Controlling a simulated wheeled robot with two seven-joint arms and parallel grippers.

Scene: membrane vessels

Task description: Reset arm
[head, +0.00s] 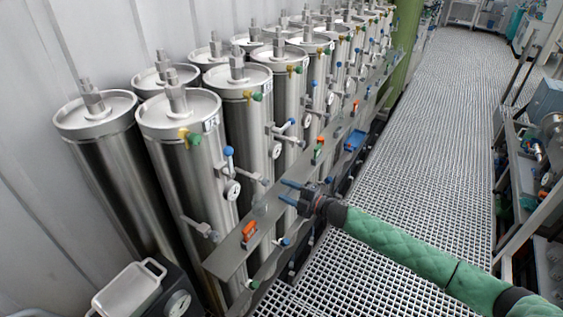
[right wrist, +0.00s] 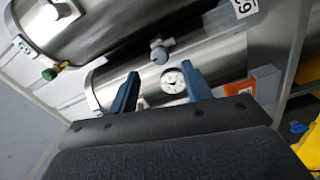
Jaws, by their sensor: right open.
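My right arm, in a green quilted sleeve, comes in from the lower right in the head view. My right gripper (head: 290,193) is at its end, in front of the row of steel vessels. Its two blue fingers are apart with nothing between them. In the right wrist view the open fingers (right wrist: 163,90) point towards a steel vessel (right wrist: 220,60) with a round white gauge (right wrist: 173,81) behind the gap. I cannot tell whether the fingers touch anything. My left gripper is out of view.
Upright steel vessels (head: 183,160) stand along the left wall. A metal rail with an orange-handled valve (head: 249,231) and a blue-handled valve (head: 355,140) runs before them. The grating walkway (head: 425,130) is clear. Equipment racks (head: 520,175) stand at right.

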